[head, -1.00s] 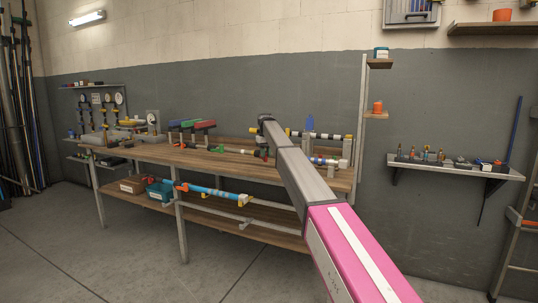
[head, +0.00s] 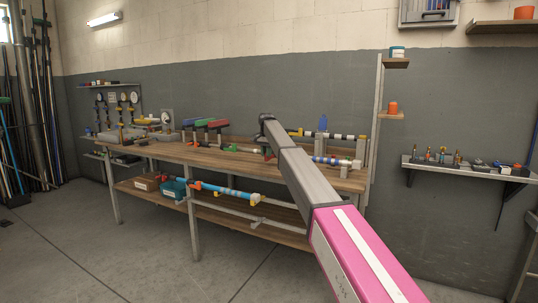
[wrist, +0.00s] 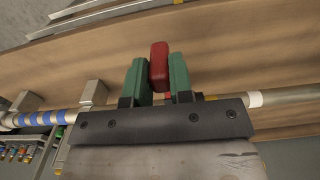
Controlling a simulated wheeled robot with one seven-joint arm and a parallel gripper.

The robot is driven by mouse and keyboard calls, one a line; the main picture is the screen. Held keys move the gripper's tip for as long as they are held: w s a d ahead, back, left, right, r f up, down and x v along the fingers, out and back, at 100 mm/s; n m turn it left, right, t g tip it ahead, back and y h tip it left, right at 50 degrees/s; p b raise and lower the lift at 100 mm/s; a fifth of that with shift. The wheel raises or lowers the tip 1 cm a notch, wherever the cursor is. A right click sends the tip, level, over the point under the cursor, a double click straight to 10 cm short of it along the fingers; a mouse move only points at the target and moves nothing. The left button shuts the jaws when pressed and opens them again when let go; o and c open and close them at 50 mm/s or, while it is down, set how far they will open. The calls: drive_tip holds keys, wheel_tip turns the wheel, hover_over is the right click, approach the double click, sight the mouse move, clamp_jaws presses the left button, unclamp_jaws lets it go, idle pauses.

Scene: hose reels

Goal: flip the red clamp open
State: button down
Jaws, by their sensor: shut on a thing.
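The red clamp (wrist: 160,54), a rounded red block at its visible end, stands between the two green fingers of my gripper (wrist: 158,72) in the wrist view. The fingers are shut on it. Its lower part is hidden behind the fingers and the dark gripper body. A pale pipe (wrist: 281,96) runs behind my gripper, above the wooden bench. In the head view my arm reaches over the workbench (head: 178,154), and its links hide much of the area around my gripper. I cannot tell there how far the clamp is flipped.
Blue, green and red T-shaped handles (head: 205,123) stand at the back of the bench. A brown box (head: 146,183) and a teal box (head: 173,189) are on the lower shelf. The floor in front is clear.

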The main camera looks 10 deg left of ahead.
drive_tip(key=shift+w+a+m, duration=0.15)
drive_tip(key=shift+a+m, duration=0.15)
drive_tip(key=shift+m, duration=0.1)
idle(0.3)
drive_tip(key=c, duration=1.3)
unclamp_jaws()
drive_tip(key=shift+r, duration=0.15)
wheel_tip(320, 180, up, 11)
drive_tip(key=shift+f, duration=0.2)
drive_tip(key=shift+a, duration=0.1)
